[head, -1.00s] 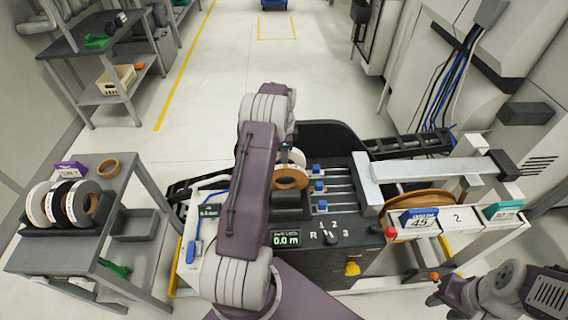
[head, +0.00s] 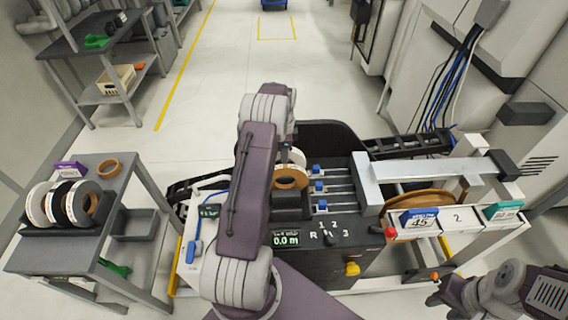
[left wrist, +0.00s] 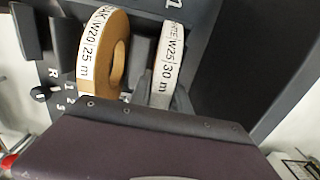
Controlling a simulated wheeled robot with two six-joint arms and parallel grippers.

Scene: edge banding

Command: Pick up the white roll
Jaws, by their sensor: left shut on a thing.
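In the left wrist view, the white roll (left wrist: 167,66) stands upright, its band printed with W25 and 30 m. My left gripper (left wrist: 158,92) is shut on its near edge. In the head view, part of the white roll (head: 297,156) shows just behind a tan roll; my left arm hides the fingers of my left gripper there. The tan roll (left wrist: 103,55), labelled W20 and 25 m, stands beside it, apart from the fingers. My right arm (head: 500,288) is at the lower right; its fingers cannot be made out.
Blue-tabbed slots (head: 322,188) lie right of the rolls on the machine (head: 330,255). A cart (head: 35,250) at left holds several more rolls. A large tan coil (head: 420,199) sits at right. The floor behind the machine is open.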

